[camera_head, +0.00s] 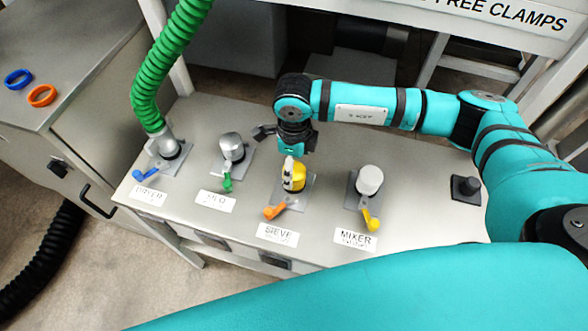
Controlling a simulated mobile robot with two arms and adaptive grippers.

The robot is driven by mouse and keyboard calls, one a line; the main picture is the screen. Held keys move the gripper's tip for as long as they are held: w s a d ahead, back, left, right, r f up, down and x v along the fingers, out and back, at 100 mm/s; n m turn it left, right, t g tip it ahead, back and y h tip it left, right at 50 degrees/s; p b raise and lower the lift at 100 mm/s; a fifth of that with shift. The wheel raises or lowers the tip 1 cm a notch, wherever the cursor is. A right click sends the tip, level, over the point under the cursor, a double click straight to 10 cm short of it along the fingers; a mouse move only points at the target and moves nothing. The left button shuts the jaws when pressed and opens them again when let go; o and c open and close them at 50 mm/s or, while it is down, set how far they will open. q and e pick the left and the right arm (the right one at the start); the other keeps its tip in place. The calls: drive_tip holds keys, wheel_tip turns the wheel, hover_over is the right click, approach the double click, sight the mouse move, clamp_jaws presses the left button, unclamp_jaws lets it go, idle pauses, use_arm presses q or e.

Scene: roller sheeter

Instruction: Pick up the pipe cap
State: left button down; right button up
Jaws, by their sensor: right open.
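Several capped fittings stand in a row on the grey bench. I cannot tell which one is the task's pipe cap. My right gripper (277,149) is open and empty, pointing down between the silver cap and the yellow fitting, closer to the yellow one. It partly covers the yellow fitting's top, and I cannot tell whether they touch. My left gripper is out of view.
A green ribbed hose (150,92) rises from the DRYER fitting. Coloured valve levers, including an orange one (273,211), stick out in front of the fittings. Blue and orange rings (41,95) lie on the left cabinet.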

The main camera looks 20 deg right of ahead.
sight(296, 170)
drive_tip(key=shift+d+f+p, duration=0.1)
drive_tip(key=shift+f+p, duration=0.4)
drive_tip(key=shift+f, duration=0.05)
wheel_tip(296, 170, down, 4)
drive_tip(key=shift+w+d+r+p, duration=0.1)
drive_tip(key=shift+d+r+p, duration=0.05)
drive_tip(key=shift+p, duration=0.5)
drive_tip(key=shift+f, duration=0.3)
drive_tip(key=c, duration=1.3)
